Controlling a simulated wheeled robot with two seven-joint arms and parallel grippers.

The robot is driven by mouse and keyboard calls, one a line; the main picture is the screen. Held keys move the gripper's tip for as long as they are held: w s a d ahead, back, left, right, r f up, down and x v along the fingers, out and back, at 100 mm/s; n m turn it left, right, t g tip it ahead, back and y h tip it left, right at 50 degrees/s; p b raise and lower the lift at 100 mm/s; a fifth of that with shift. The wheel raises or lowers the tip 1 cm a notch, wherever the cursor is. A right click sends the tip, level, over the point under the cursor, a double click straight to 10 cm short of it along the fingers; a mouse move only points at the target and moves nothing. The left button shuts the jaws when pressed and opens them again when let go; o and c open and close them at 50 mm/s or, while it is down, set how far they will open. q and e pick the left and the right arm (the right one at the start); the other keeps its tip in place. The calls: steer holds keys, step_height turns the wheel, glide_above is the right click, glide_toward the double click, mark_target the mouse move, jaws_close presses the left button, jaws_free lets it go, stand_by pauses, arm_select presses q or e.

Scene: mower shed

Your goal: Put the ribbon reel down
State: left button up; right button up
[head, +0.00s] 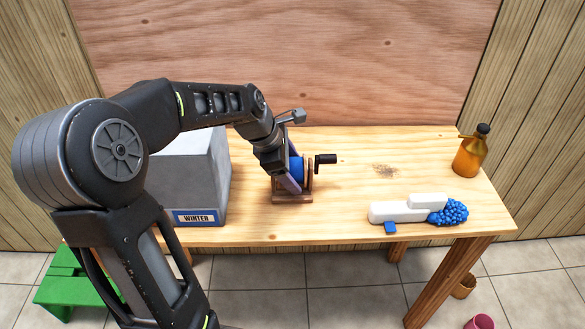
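The ribbon reel (297,169) has a blue drum on a brown wooden stand, with a black crank handle sticking out to the right. Its base appears to rest on the wooden table (345,220), near the middle. My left gripper (285,178) reaches down from the upper left and is right at the reel, covering its left side. The fingertips are largely hidden against the reel, so I cannot tell whether they grip it or stand apart. My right gripper is not in view.
A grey box labelled WINTER (212,180) stands left of the reel, partly behind my arm. A white object with a blue beaded end (405,211) lies front right. An amber bottle (469,155) stands at the right. Green steps (70,285) are on the floor. The table behind the reel is clear.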

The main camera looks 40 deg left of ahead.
arm_select(q)
steer(key=o, duration=0.4)
steer(key=shift+r, duration=0.1)
steer(key=p+v, duration=0.1)
steer(key=v, duration=1.1)
